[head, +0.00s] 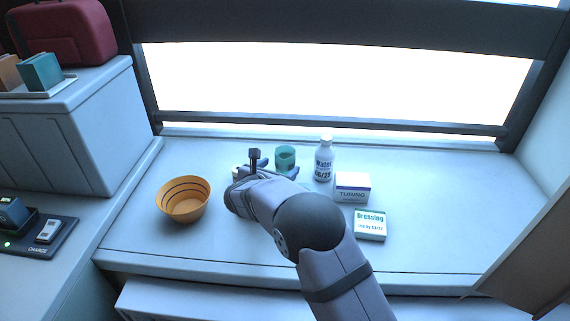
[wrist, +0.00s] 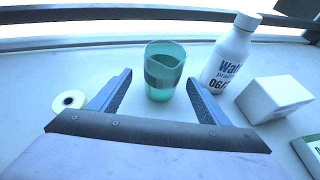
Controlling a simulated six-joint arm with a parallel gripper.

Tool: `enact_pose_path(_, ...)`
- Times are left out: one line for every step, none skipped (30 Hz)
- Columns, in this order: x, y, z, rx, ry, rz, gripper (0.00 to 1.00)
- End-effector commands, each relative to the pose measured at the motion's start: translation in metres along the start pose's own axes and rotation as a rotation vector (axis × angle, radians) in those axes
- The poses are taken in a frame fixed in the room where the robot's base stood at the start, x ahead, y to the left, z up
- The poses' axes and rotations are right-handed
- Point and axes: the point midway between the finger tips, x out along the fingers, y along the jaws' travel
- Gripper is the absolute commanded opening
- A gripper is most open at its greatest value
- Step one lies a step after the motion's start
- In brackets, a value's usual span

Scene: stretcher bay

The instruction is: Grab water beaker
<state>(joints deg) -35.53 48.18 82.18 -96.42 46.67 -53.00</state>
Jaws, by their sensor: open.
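The water beaker (head: 285,158) is a green translucent cup with a grey band, upright on the white counter. In the wrist view the beaker (wrist: 164,72) stands just beyond and between my gripper's fingertips. My gripper (wrist: 158,86) is open and empty, its two fingers on either side of the line to the beaker. In the head view my gripper (head: 268,165) is partly hidden by my own wrist, close to the beaker's left front. I cannot tell whether a finger touches it.
A white water bottle (head: 323,163) stands close right of the beaker. A tubing box (head: 352,187) and a dressing box (head: 370,225) lie further right. An orange bowl (head: 183,200) is at left. A white roll (wrist: 69,100) lies left of my fingers. The counter's right side is clear.

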Motion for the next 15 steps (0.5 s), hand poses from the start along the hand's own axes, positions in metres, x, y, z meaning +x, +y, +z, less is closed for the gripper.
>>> enact_pose_path(0.006, -0.002, 0.001, -0.001, 0.001, -0.003, 0.70)
enact_pose_path(0.009, -0.002, 0.002, -0.001, 0.001, -0.002, 0.70)
enact_pose_path(0.014, -0.003, 0.002, -0.002, 0.001, -0.003, 0.70)
enact_pose_path(0.018, -0.004, 0.003, -0.001, 0.001, -0.004, 0.70)
enact_pose_path(0.022, -0.005, 0.003, 0.000, 0.001, -0.004, 0.70)
enact_pose_path(0.026, -0.004, 0.002, 0.000, 0.001, -0.003, 0.70)
enact_pose_path(0.030, -0.004, 0.002, 0.000, 0.001, -0.002, 0.70)
enact_pose_path(0.033, -0.004, 0.002, 0.000, 0.001, -0.002, 0.70)
enact_pose_path(0.036, -0.004, 0.002, 0.000, 0.001, -0.002, 0.70)
enact_pose_path(0.039, -0.004, 0.002, 0.000, 0.001, -0.002, 0.70)
enact_pose_path(0.041, -0.004, 0.002, 0.001, 0.000, -0.002, 0.70)
enact_pose_path(0.043, -0.004, 0.001, 0.001, 0.000, -0.002, 0.70)
enact_pose_path(0.043, -0.004, 0.001, 0.000, 0.000, -0.002, 0.70)
enact_pose_path(0.044, -0.004, 0.001, 0.000, 0.000, -0.001, 0.70)
enact_pose_path(0.045, -0.004, 0.001, 0.000, 0.000, -0.001, 0.70)
